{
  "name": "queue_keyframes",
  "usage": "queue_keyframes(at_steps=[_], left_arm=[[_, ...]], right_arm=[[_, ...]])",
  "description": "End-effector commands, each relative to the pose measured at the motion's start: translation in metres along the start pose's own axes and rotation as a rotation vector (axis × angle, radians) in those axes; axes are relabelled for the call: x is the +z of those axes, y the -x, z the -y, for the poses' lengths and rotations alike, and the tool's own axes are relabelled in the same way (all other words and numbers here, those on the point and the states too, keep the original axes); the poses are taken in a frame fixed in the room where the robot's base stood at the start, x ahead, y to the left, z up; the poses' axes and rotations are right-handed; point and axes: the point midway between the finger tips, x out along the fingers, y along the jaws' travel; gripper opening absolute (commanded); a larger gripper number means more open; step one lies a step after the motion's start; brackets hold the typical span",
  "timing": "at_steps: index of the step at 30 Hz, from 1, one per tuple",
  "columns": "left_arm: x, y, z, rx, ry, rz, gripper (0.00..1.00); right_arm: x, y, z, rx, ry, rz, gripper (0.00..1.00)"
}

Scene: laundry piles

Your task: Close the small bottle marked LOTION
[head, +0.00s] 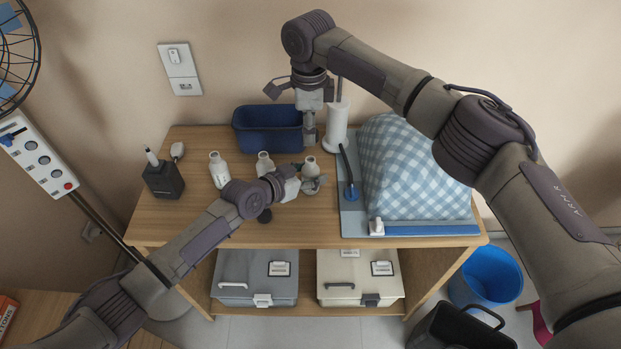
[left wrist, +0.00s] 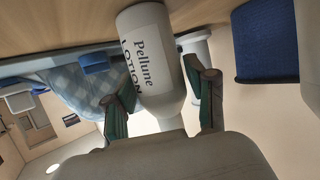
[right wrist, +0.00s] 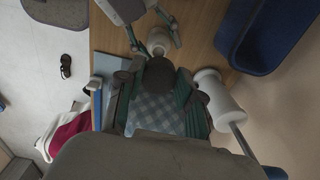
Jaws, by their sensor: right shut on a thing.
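The small white bottle (left wrist: 150,60) reads "Pellune LOTION" in the left wrist view. In the head view this bottle (head: 310,166) is the rightmost of three white bottles on the table. My left gripper (head: 313,185) has its fingers on both sides of the bottle, closed against it; they also show in the left wrist view (left wrist: 163,100). My right gripper (head: 309,143) is above the bottle, pointing down. It is shut on a dark round cap (right wrist: 159,76), which shows between its fingers in the right wrist view. The cap appears apart from the bottle's mouth.
Two other white bottles (head: 219,170) (head: 264,165) stand to the left.

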Motion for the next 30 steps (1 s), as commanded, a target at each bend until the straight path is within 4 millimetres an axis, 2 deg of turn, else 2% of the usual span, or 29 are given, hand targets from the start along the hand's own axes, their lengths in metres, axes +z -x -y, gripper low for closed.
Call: queue_keyframes(at_steps=[1, 6, 9, 14, 24, 30], left_arm=[[0.000, 0.000, 0.000, 0.000, 0.000, 0.000, 0.42], [0.000, 0.000, 0.000, 0.000, 0.000, 0.000, 0.14], [0.000, 0.000, 0.000, 0.000, 0.000, 0.000, 0.00], [0.000, 0.000, 0.000, 0.000, 0.000, 0.000, 0.00], [0.000, 0.000, 0.000, 0.000, 0.000, 0.000, 0.00], [0.000, 0.000, 0.000, 0.000, 0.000, 0.000, 0.00]], right_arm=[[0.000, 0.000, 0.000, 0.000, 0.000, 0.000, 0.25], [0.000, 0.000, 0.000, 0.000, 0.000, 0.000, 0.25], [0.000, 0.000, 0.000, 0.000, 0.000, 0.000, 0.25], [0.000, -0.001, 0.000, 0.000, 0.000, 0.000, 0.25], [0.001, -0.045, -0.002, -0.008, -0.001, 0.001, 0.25], [0.000, -0.050, -0.001, -0.011, 0.000, 0.000, 0.25]])
